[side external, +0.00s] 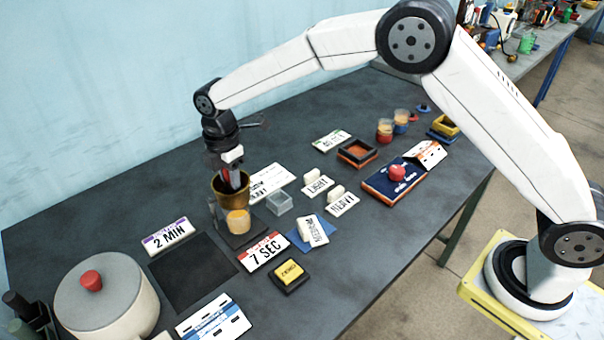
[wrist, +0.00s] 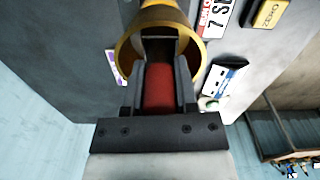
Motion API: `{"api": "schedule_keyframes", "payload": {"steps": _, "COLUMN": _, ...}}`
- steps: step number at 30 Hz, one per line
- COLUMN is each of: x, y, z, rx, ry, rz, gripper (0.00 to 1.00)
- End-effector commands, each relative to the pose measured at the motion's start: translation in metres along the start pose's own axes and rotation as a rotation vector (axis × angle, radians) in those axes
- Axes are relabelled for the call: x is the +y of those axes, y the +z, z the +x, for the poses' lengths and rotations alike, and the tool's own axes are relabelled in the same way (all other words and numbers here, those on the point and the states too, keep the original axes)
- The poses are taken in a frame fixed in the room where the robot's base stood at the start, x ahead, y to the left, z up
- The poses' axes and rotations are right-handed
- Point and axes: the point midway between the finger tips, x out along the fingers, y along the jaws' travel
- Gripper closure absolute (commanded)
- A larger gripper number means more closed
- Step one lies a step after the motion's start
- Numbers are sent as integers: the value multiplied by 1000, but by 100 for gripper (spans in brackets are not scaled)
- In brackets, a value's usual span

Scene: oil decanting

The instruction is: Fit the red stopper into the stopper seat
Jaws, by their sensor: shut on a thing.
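My gripper (wrist: 159,80) is shut on a red block-like piece, the red stopper (wrist: 158,92), in the wrist view. In the side external view my gripper (side external: 231,178) points down into the mouth of a brass-coloured cup (side external: 231,193). The cup's rim (wrist: 203,44) curves around the fingertips in the wrist view. The stopper's lower end is hidden, so I cannot tell whether it touches anything. I cannot pick out the stopper seat for certain; it may be inside or below the cup.
A jar of amber liquid (side external: 238,222) stands close in front of the cup. A small clear box (side external: 279,203) is to its right. A pot (side external: 108,306) with a red knob stands at lower left. Label cards, including "7 SEC" (side external: 264,252), lie around. The dark square mat (side external: 193,272) is bare.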

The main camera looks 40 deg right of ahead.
Motion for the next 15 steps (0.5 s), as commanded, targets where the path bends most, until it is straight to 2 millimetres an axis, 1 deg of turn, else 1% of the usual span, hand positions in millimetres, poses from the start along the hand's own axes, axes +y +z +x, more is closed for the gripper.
{"api": "schedule_keyframes", "payload": {"steps": 9, "x": 0, "y": 0, "z": 3, "rx": 0, "ry": 0, "rz": 0, "gripper": 100}}
{"api": "schedule_keyframes", "payload": {"steps": 10, "x": 0, "y": 0, "z": 3, "rx": 0, "ry": -1, "rz": 0, "gripper": 61}}
{"api": "schedule_keyframes", "payload": {"steps": 11, "x": 0, "y": 0, "z": 3, "rx": 0, "ry": -1, "rz": 0, "gripper": 51}}
{"api": "schedule_keyframes", "payload": {"steps": 12, "x": 0, "y": 0, "z": 3, "rx": 0, "ry": -1, "rz": 0, "gripper": 49}}
{"api": "schedule_keyframes", "payload": {"steps": 15, "x": 0, "y": 0, "z": 3, "rx": 0, "ry": -1, "rz": 0, "gripper": 49}}
